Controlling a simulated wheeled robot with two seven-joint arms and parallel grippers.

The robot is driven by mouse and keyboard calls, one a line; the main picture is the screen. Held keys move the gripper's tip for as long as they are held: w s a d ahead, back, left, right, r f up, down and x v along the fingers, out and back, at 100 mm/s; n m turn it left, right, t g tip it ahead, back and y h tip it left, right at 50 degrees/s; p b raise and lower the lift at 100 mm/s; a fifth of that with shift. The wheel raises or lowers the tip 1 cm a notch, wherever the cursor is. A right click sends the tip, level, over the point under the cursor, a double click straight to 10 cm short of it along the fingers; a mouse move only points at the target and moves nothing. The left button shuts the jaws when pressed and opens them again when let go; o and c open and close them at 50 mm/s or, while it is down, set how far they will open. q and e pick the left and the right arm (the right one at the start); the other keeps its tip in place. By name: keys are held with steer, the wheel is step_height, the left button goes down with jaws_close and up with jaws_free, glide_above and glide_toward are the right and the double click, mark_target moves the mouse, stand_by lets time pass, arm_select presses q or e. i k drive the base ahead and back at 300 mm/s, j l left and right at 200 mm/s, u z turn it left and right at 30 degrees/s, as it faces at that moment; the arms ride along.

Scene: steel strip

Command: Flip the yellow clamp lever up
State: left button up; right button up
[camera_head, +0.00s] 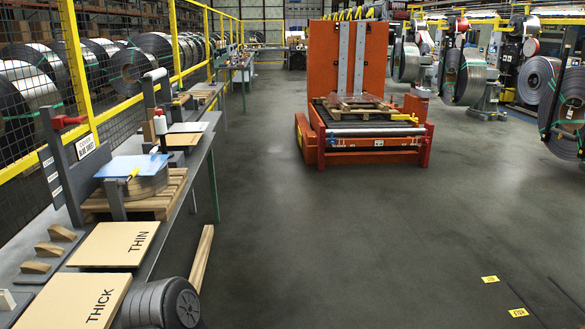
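Neither of my grippers is in view.
Boards marked THIN (113,244) and THICK (75,299) lie on the near bench, beside several wooden wedges. A wooden bar (202,258) slants beside the bench. An orange lift cart (345,95) stands beyond clear floor.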

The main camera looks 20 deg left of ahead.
mark_target(136, 171)
steer(key=i+j+u, duration=0.1)
steer(key=i+u, duration=0.2)
steer(key=u, duration=0.2)
steer(key=i+u, duration=0.3)
steer(key=u, duration=0.15)
steer(key=i+l+u, duration=0.15)
steer(key=i+u, duration=0.15)
steer(key=u, duration=0.2)
steer(key=i+u, duration=0.25)
steer(key=i+l, duration=0.15)
steer(key=l, duration=0.25)
steer(key=i+l, duration=0.2)
steer(key=l, duration=0.2)
steer(key=i+l, duration=0.15)
steer(key=l, duration=0.25)
steer(key=i+l, duration=0.2)
steer(key=l, duration=0.2)
steer(key=i+l, duration=0.15)
steer(key=l, duration=0.25)
steer(key=i+l, duration=0.2)
steer(key=l, duration=0.2)
steer(key=i+l+u, duration=0.1)
steer(key=l, duration=0.3)
steer(key=i+l, duration=0.2)
steer(key=l, duration=0.2)
